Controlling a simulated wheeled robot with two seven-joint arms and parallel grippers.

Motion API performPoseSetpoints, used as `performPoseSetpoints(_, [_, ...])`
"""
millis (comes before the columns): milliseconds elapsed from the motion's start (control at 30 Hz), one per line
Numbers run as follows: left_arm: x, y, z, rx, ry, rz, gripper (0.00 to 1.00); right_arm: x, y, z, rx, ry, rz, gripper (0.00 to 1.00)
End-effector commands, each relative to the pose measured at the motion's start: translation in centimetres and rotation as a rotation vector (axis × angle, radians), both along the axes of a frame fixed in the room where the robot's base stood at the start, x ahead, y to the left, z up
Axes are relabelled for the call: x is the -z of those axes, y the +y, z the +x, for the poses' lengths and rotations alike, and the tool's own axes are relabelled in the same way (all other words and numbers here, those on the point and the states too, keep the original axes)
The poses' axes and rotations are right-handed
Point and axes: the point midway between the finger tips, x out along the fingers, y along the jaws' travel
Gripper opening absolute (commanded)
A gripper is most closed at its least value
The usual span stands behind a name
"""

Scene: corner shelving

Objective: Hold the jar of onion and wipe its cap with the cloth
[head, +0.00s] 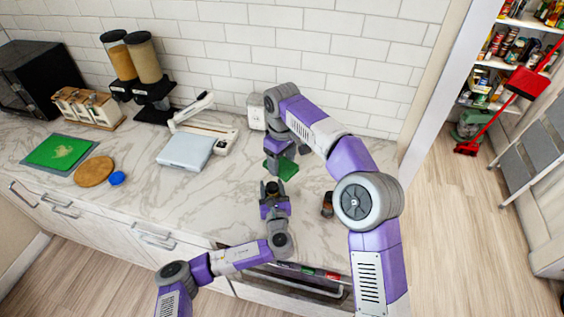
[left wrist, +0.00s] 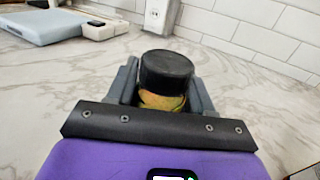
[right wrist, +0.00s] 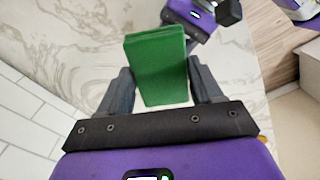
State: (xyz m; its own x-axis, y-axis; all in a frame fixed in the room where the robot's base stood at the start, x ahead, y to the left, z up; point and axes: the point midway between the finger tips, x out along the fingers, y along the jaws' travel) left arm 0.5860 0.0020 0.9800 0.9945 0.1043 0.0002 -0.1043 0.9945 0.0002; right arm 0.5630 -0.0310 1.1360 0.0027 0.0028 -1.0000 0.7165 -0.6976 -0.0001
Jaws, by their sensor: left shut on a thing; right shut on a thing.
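The jar of onion has a black cap and a yellowish body. In the left wrist view the jar (left wrist: 167,75) stands upright between the fingers of my left gripper (left wrist: 162,92), which is shut on it. In the head view its dark cap (head: 271,187) shows above the counter, and its lower part is hidden by the gripper. The cloth is a green folded piece. In the right wrist view the cloth (right wrist: 157,70) is held between the fingers of my right gripper (right wrist: 162,90). In the head view the cloth (head: 287,168) is behind the jar, apart from its cap.
The marble counter (head: 230,185) is clear left of the jar. A small dark bottle (head: 327,204) stands to the right, near my right arm. A white scale-like device (head: 187,151) is at the left. A round wooden board (head: 94,171) lies farther left.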

Motion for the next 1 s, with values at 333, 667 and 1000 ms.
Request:
performPoseSetpoints(333, [0.0, 0.0, 0.0, 0.001, 0.0, 0.0, 0.6, 0.0, 0.0, 0.0, 0.0, 0.0, 0.0, 0.32])
performPoseSetpoints(667, [0.0, 0.0, 0.0, 0.0, 0.0, 0.0, 0.81, 0.0, 0.0, 0.0, 0.0, 0.0, 0.0, 0.32])
performPoseSetpoints(1000, [0.0, -0.4, -3.0, 0.004, 0.0, -0.001, 0.81, 0.0, 0.0, 0.0, 0.0, 0.0, 0.0, 0.32])
